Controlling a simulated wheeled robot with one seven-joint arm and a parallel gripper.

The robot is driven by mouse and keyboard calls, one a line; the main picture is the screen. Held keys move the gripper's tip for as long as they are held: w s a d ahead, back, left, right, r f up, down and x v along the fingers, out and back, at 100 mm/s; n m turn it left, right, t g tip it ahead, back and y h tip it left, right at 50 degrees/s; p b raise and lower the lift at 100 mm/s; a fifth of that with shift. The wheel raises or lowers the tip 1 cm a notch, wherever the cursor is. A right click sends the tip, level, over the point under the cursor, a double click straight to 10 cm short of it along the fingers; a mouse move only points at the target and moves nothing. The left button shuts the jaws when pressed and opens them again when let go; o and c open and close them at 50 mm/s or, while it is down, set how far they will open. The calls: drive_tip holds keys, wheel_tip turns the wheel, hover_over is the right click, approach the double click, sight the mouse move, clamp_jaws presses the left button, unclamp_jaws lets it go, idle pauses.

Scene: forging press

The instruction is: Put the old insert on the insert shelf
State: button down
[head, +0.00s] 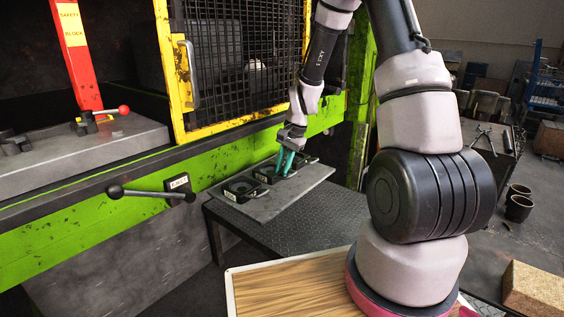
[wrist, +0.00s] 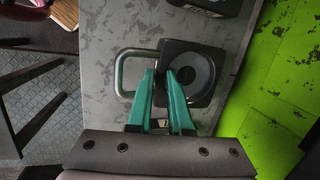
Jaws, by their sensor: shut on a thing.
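My gripper (head: 285,163) reaches down to the insert shelf (head: 262,207), a grey plate on the front of the press. In the wrist view its teal fingers (wrist: 159,76) are closed at the handle side of a dark square insert (wrist: 208,76) with a round recess. The insert's bent metal handle (wrist: 122,72) sticks out to the left. The insert lies flat over the mottled shelf surface; whether it touches it I cannot tell. Another dark insert (head: 242,188) sits at the shelf's left end, and it also shows at the top of the wrist view (wrist: 206,6).
The green press beam (head: 120,225) runs behind the shelf, with a black lever handle (head: 150,193) to the left. A yellow mesh guard (head: 225,60) stands above. A dark treadplate table (head: 290,215) is below. A red safety block (head: 78,50) stands far left.

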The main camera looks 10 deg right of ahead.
idle(0.3)
drive_tip(key=c, duration=0.8)
unclamp_jaws()
drive_tip(key=shift+f, duration=0.1)
drive_tip(key=shift+c, duration=0.2)
drive_tip(key=s+d+r+n+t, duration=0.1)
drive_tip(key=s+r, duration=0.2)
drive_tip(key=r, duration=0.6)
drive_tip(key=s+d+r+n+t+h, duration=0.1)
drive_tip(key=s+r, duration=0.2)
drive_tip(key=r, duration=0.5)
drive_tip(key=s+d+r+n+t, duration=0.1)
drive_tip(key=s+d+r, duration=0.15)
drive_tip(key=r, duration=0.65)
drive_tip(key=s+r+n+t, duration=0.2)
drive_tip(key=s+r, duration=0.5)
drive_tip(key=s, duration=0.6)
drive_tip(key=shift+s+r+t, duration=0.2)
drive_tip(key=shift+s+t, duration=0.15)
drive_tip(key=shift+t, duration=0.45)
